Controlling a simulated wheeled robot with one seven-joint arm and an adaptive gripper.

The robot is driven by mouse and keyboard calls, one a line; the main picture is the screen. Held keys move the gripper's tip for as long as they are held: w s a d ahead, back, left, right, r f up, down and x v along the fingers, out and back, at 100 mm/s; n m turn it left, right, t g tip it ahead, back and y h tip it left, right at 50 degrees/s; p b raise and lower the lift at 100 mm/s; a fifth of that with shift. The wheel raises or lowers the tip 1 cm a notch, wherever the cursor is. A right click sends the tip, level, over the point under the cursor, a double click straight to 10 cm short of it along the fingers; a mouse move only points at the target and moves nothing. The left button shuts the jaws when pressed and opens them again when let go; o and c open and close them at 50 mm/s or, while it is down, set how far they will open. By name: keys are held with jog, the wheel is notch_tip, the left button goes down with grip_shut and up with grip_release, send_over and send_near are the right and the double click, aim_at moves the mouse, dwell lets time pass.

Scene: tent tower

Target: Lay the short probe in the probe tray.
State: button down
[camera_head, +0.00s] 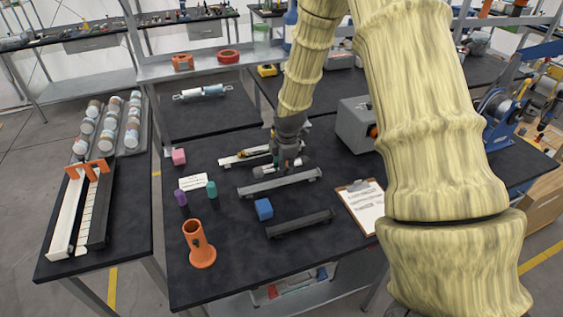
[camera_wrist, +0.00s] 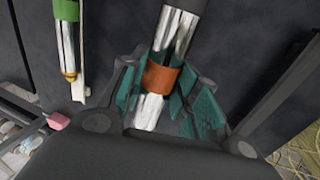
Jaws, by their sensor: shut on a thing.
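My gripper (camera_wrist: 172,88) is shut on a silver probe (camera_wrist: 179,35) with an orange-brown band and a dark end. In the head view my gripper (camera_head: 288,160) points down, and the held probe (camera_head: 266,171) lies sideways at or just above a long grey tray (camera_head: 290,183); I cannot tell if they touch. Behind it, a pale narrow tray (camera_head: 229,161) holds a slim probe with a green end and yellow tip, also in the wrist view (camera_wrist: 67,40). A black tray (camera_head: 300,224) lies nearer. No tray label is readable.
An orange holder (camera_head: 198,247), purple (camera_head: 181,197) and teal (camera_head: 212,189) pieces, a blue block (camera_head: 264,209) and a pink block (camera_head: 178,157) stand on the dark table. A clipboard (camera_head: 365,204) and grey box (camera_head: 356,126) are at right. The front left tabletop is mostly clear.

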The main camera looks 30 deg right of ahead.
aim_at(280, 181)
jog(key=shift+f, duration=0.4)
jog(key=shift+w+f+b, duration=0.25)
jog(key=shift+w+f, duration=0.15)
jog(key=shift+f, duration=0.25)
jog(key=shift+w+f+b, duration=0.2)
jog(key=shift+w+f, duration=0.15)
jog(key=shift+f, duration=0.25)
jog(key=shift+s+f, duration=0.25)
jog(key=shift+s, duration=0.15)
jog(key=shift+b+x, duration=0.55)
jog(key=shift+x, duration=0.35)
jog(key=shift+s+f, duration=0.1)
jog(key=shift+f, duration=0.15)
jog(key=shift+f, duration=0.1)
jog(key=c, duration=1)
grip_release()
jog(key=shift+a, duration=0.1)
